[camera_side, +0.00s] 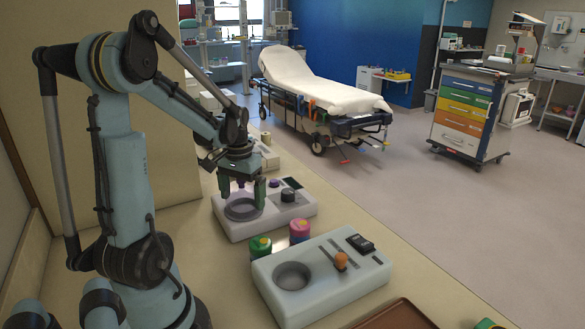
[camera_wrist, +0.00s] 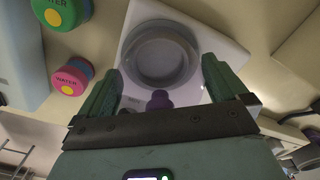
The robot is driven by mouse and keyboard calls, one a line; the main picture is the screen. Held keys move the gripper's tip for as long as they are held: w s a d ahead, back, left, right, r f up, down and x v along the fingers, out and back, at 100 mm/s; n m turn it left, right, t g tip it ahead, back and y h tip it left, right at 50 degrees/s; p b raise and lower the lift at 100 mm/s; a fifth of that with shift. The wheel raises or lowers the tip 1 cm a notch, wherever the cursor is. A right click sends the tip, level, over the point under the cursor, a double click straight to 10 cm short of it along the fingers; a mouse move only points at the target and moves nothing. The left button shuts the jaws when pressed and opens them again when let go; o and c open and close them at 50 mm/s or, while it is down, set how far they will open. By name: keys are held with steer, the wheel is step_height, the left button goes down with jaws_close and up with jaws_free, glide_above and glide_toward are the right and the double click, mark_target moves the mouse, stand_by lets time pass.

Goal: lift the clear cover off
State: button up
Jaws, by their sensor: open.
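My gripper (camera_side: 241,200) is open above the left part of the far white device (camera_side: 225,228), with its two green fingers pointing down. A small purple knob (camera_side: 240,184) shows between the fingers. In the wrist view a purple knob (camera_wrist: 160,99) lies between the open fingers, apart from both. I take it for the knob of the clear cover; the cover's own outline is too faint to tell. A grey ring-shaped recess (camera_wrist: 159,55) in the white device shows beyond the knob.
A nearer white device (camera_side: 318,308) with an orange knob stands at the front. A green-lidded jar (camera_side: 260,247) and a pink-lidded jar (camera_side: 299,232) stand between the devices. A brown tray (camera_side: 397,315) lies at the front edge.

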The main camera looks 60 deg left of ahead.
steer(key=c, duration=0.7)
steer(key=shift+r, duration=0.1)
